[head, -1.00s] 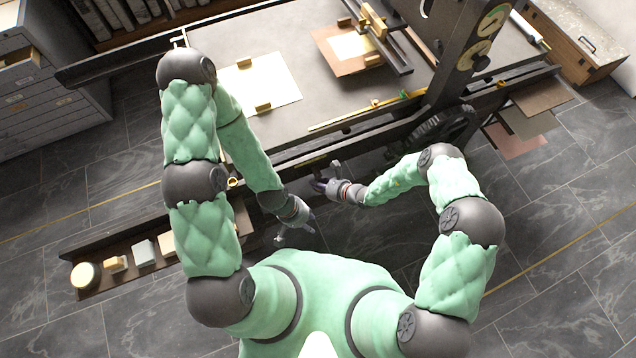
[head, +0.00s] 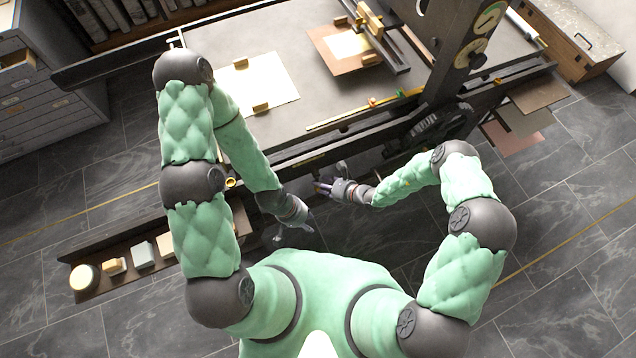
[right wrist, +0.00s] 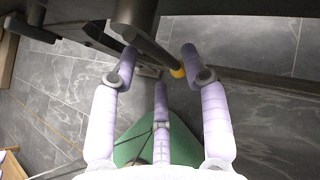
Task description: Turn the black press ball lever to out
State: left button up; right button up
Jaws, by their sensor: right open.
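The black press (head: 300,152) stands in front of me, with its dark front rail running across the picture. In the right wrist view a dark bar (right wrist: 152,45) with a yellow end (right wrist: 178,72) reaches down between my fingers; it looks like the lever, but I see no clear ball. My right gripper (head: 331,178) is open just below the press's front edge. Its fingers, in the right wrist view (right wrist: 158,62), are spread around the yellow end, and I cannot tell whether they touch it. My left gripper (head: 294,232) is open and empty, lower and to the left.
A low shelf (head: 100,289) with small blocks and a round pot stands at the left. White paper (head: 262,85) and a brown board (head: 323,58) lie on the press bed. A dark geared wheel (head: 440,128) sits right of my right gripper. The tiled floor is open below right.

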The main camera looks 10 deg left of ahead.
jog(key=v, duration=0.8)
jog(key=shift+d, duration=0.25)
jog(key=shift+r, duration=0.15)
jog(key=s+d+n+g+h, duration=0.45)
jog(key=s+n+g, duration=0.4)
jog(key=s, duration=0.75)
jog(key=w+d+r+n+t+h, duration=0.1)
jog(key=d+r+n+t, duration=0.3)
jog(key=n, duration=0.7)
jog(key=shift+d+r+h, duration=0.2)
jog(key=shift+d+h, duration=0.25)
jog(key=shift+d, duration=0.3)
jog(key=shift+w+n+t, duration=0.1)
jog(key=shift+n+t, duration=0.15)
